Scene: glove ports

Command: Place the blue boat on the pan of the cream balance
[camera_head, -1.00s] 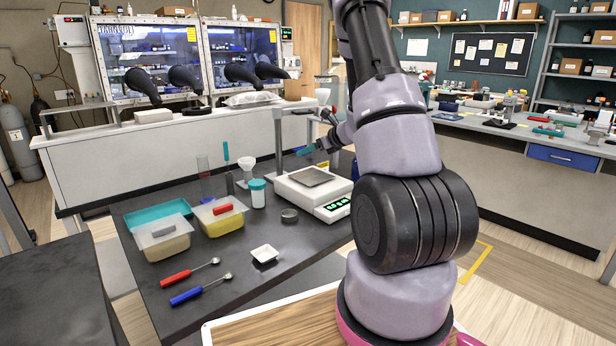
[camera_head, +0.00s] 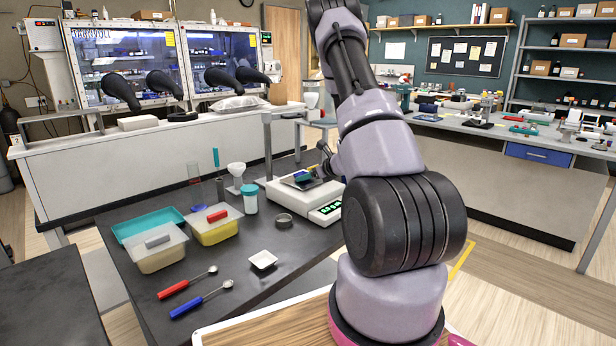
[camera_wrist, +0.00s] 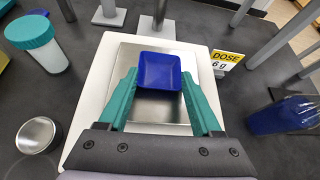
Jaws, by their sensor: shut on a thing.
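The blue boat (camera_wrist: 160,72), a small square dish, is held between the teal fingers of my gripper (camera_wrist: 160,78) in the wrist view. It is over the upper middle of the square metal pan (camera_wrist: 150,112) of the cream balance (camera_wrist: 96,78). I cannot tell whether its underside touches the pan. In the head view the cream balance (camera_head: 284,198) stands on the dark bench, and my gripper (camera_head: 302,177) is low over its pan. The boat is small and partly hidden there.
A teal-lidded jar (camera_head: 251,197) and a round metal dish (camera_head: 284,220) stand left of the balance. A white boat (camera_head: 262,260) and two spoons lie nearer. In the wrist view, a DOSE sign (camera_wrist: 226,58) and a blue vessel (camera_wrist: 285,115) stand to the right.

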